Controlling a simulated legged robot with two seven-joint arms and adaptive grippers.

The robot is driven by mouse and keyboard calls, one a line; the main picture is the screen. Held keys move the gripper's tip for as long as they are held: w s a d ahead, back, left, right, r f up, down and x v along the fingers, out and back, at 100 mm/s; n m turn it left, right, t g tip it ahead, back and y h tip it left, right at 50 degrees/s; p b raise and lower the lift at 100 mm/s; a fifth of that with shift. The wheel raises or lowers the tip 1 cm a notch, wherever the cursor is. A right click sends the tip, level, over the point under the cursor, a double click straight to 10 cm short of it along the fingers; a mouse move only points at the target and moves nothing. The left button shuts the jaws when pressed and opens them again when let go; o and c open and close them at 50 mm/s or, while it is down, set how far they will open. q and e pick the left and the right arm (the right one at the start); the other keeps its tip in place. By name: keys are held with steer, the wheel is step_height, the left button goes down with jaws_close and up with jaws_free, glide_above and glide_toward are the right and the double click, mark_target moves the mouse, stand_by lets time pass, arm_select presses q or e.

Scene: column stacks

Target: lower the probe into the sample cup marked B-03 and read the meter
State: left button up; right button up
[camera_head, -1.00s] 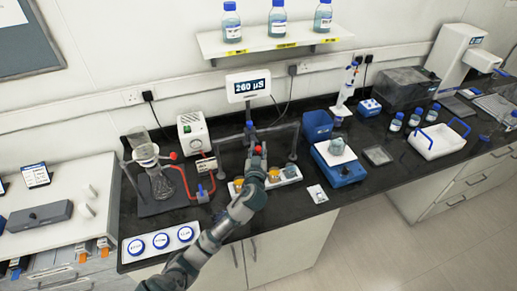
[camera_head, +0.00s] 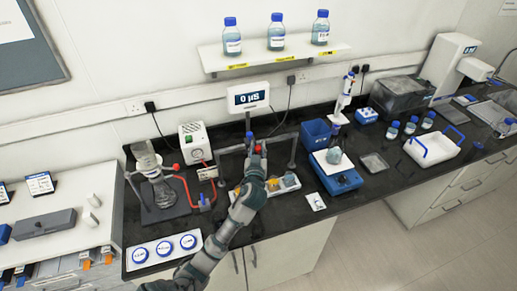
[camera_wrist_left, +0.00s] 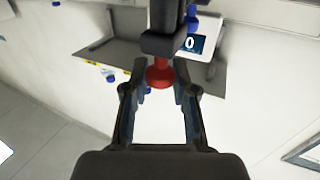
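The meter (camera_head: 249,97) on the back wall reads 0 µS; part of its display also shows in the left wrist view (camera_wrist_left: 198,44). A dark probe holder (camera_wrist_left: 163,42) with a red knob (camera_wrist_left: 160,74) hangs below the meter. My left gripper (camera_head: 257,158) is at this knob, and in the left wrist view its fingers close in on both sides of it. Several sample cups with yellowish and pale contents (camera_head: 291,181) stand in a row below, partly hidden by my arm. Their labels are too small to read. The probe tip is hidden. My right gripper is out of view.
A glass flask stand (camera_head: 150,170) with red tubing is to the left. A blue balance-like device (camera_head: 346,181) and a blue bin (camera_head: 316,132) are to the right. A white panel with blue round dials (camera_head: 162,249) lies at the front left. A shelf of bottles (camera_head: 276,55) is above.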

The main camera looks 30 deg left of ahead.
arm_select(q)
steer(key=o, duration=0.4)
steer(key=shift+a+r, duration=0.25)
steer(key=shift+r, duration=0.1)
steer(key=shift+o, duration=0.2)
steer(key=shift+a+f, duration=0.1)
steer(key=shift+f, duration=0.05)
steer(key=shift+f, duration=0.1)
steer(key=v, duration=1.1)
steer(key=shift+s, duration=0.35)
